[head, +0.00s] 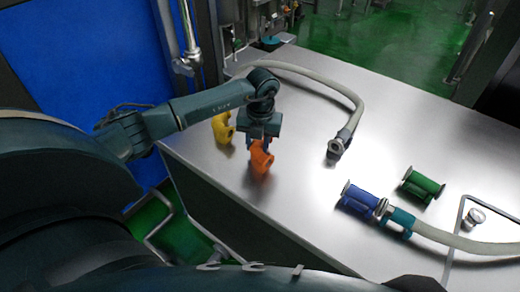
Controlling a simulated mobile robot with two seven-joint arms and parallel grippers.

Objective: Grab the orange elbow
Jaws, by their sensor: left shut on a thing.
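The orange elbow (261,160) is at the left part of the steel table, near its front left edge. My left gripper (260,143) reaches down over it from above and is shut on its upper part, which the fingers partly hide. I cannot tell whether the elbow touches the table or is slightly lifted. My right gripper is not in view.
A yellow elbow (223,128) stands close behind and left of the gripper. A pale hose (345,92) curves over the steel table (300,210). A blue fitting (359,197), a green fitting (423,184) and a teal clamp (399,222) with another hose lie at the right.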

